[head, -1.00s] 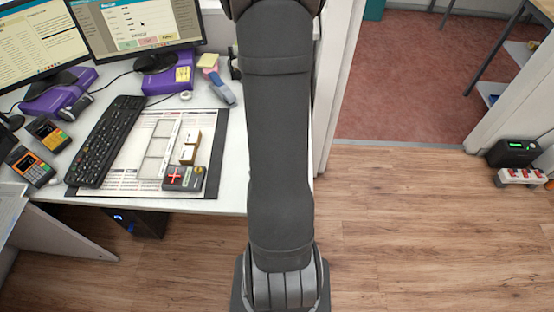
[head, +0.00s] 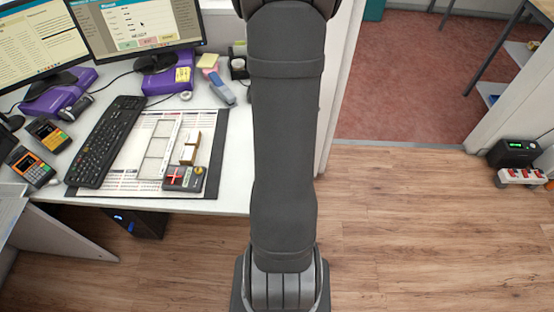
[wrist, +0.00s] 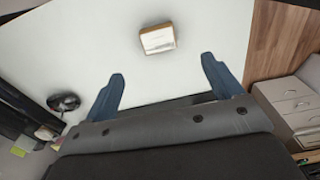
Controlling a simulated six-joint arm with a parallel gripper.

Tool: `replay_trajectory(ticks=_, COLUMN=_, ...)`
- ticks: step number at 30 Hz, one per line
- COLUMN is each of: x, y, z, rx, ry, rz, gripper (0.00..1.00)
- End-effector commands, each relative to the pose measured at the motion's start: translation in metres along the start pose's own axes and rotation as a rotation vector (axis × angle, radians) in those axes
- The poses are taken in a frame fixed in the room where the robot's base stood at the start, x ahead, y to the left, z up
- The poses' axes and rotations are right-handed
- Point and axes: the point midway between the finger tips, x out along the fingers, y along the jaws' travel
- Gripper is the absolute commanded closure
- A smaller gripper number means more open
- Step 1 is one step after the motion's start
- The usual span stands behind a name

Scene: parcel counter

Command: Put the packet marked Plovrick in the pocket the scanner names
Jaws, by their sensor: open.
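My gripper (wrist: 162,66) is open in the wrist view, with two blue fingers spread apart and nothing between them. A small brown packet (wrist: 157,38) with a pale label lies on a white surface beyond the fingertips, roughly between their lines. Its lettering is too small to read. In the head view my arm runs up out of the frame, so the gripper is hidden there. Two small brown-and-white blocks (head: 188,154) stand on the desk mat (head: 126,186); their markings cannot be read. I cannot clearly identify the scanner or the pocket.
A dark device with a red cross (head: 183,178) sits on the mat's front right. A keyboard (head: 105,140), card terminals (head: 30,166) and monitors (head: 138,27) stand left and behind. In the wrist view, grey drawers (wrist: 300,105) are at right; white surface around the packet is clear.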

Motion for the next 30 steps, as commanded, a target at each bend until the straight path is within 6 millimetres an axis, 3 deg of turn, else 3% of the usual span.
replay_trajectory(ticks=10, x=0.062, y=-0.001, z=-0.001, rx=0.002, ry=0.0, rz=-0.004, gripper=0.15)
replay_trajectory(ticks=20, x=0.084, y=0.0, z=-0.002, rx=0.002, ry=0.0, rz=-0.001, gripper=0.15)
replay_trajectory(ticks=30, x=0.123, y=0.005, z=-0.008, rx=0.002, ry=0.001, rz=-0.001, gripper=0.15)
